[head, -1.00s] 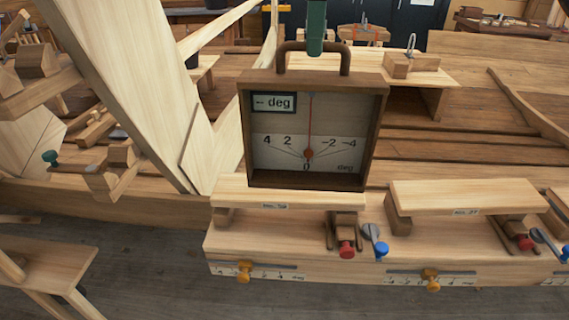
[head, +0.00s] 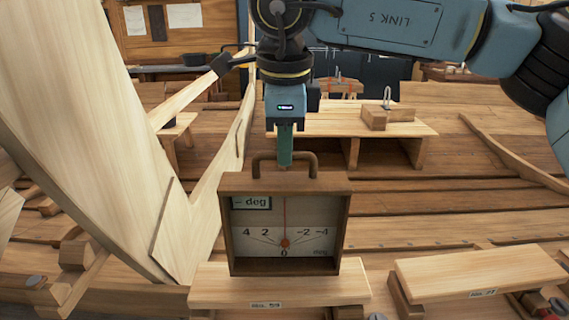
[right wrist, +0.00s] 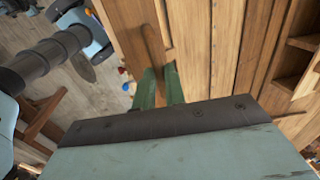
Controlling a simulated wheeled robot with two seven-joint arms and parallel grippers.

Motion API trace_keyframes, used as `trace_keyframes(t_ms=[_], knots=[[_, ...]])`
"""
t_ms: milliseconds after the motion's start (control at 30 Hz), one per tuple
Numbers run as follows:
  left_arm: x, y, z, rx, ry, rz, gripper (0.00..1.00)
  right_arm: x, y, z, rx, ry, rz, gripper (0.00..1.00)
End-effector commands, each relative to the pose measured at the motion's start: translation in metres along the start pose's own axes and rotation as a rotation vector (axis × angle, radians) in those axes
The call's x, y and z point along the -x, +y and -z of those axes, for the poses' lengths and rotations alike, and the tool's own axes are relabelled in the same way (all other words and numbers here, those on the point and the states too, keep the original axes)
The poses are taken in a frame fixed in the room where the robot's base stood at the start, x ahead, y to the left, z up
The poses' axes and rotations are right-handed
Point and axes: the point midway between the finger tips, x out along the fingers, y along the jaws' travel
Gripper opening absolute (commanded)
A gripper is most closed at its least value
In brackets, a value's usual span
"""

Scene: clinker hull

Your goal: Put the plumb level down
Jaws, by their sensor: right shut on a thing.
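The plumb level (head: 310,215) is a dark-framed wooden box with a pale dial, a red needle, a small "-- deg" window and a bent handle (head: 313,160) on top. It is upright, and its needle hangs close to the 0 mark. My right gripper (head: 285,158) comes down from above with its green fingers shut on the handle. The fingers also show in the right wrist view (right wrist: 160,88). The level's lower edge overlaps the pale board (head: 225,285) in the head view; I cannot tell whether it touches. My left gripper is not in view.
A second pale board (head: 480,270) lies to the right. A wide leaning plank (head: 90,120) stands close on the left. Behind is a low bench (head: 340,122) with a wooden block (head: 387,116) on it. Hull planking spreads around.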

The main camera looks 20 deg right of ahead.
Motion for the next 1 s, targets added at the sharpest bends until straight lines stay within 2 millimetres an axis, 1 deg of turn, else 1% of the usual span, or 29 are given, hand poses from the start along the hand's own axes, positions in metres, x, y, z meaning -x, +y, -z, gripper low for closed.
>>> trace_keyframes(t_ms=[100,200,467,567,600,733,767,1000], knots=[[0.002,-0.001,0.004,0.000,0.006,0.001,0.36,-0.016,0.003,0.001,0.002,0.002,0.000,0.00],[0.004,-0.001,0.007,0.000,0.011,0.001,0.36,-0.028,0.005,0.000,0.001,0.000,0.000,0.00],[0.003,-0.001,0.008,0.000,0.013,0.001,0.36,-0.030,0.006,0.000,0.000,-0.002,0.001,0.00],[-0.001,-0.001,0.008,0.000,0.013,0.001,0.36,-0.033,0.006,0.000,0.000,-0.002,0.001,0.00],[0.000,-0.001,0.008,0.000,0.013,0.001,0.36,-0.034,0.007,0.000,0.000,0.000,-0.001,0.15],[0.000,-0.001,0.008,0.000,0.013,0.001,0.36,-0.033,0.006,0.000,0.000,0.000,0.000,0.32],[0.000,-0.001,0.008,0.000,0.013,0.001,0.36,-0.033,0.006,0.000,0.000,0.000,0.000,0.34],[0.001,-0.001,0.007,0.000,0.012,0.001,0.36,-0.033,0.006,0.000,0.000,0.000,0.000,0.34]])
